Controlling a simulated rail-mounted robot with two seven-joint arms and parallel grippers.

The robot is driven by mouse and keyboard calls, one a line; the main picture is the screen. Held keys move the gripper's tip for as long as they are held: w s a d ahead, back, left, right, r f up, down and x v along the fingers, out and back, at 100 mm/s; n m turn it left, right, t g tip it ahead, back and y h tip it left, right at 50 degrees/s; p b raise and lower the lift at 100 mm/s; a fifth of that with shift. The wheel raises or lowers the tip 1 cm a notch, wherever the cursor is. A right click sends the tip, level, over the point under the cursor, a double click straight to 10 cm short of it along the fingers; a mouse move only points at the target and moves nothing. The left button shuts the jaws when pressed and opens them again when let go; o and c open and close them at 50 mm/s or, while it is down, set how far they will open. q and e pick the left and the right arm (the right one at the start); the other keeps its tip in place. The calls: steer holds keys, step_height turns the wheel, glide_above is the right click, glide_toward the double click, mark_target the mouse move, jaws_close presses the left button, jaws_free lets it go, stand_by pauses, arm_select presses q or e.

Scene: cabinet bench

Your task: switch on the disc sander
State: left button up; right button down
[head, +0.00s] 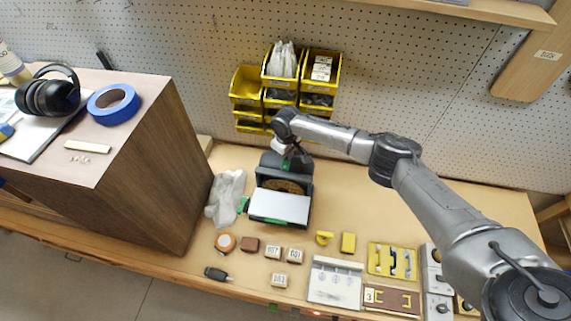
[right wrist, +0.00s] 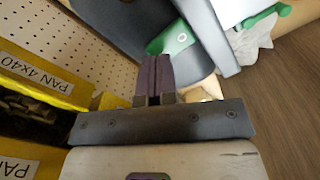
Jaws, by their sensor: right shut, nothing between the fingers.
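The disc sander (head: 304,185) stands on the bench with a dark housing, a brown disc and a pale flat work table (head: 280,206). A green switch part with a white round mark (right wrist: 181,37) shows on the sander in the right wrist view. My right gripper (head: 285,156) is at the sander's upper back, its arm reaching in from the right. In the right wrist view its dark fingers (right wrist: 154,75) are shut and empty, with their tips close beside the green switch part. Whether they touch it I cannot tell. My left gripper is not in view.
Yellow bins (head: 281,66) hang on the pegboard close behind my right gripper. A wooden cabinet (head: 160,165) stands left of the sander, with a grey cloth (head: 226,197) between.

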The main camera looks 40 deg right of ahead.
steer(key=shift+f, duration=0.35)
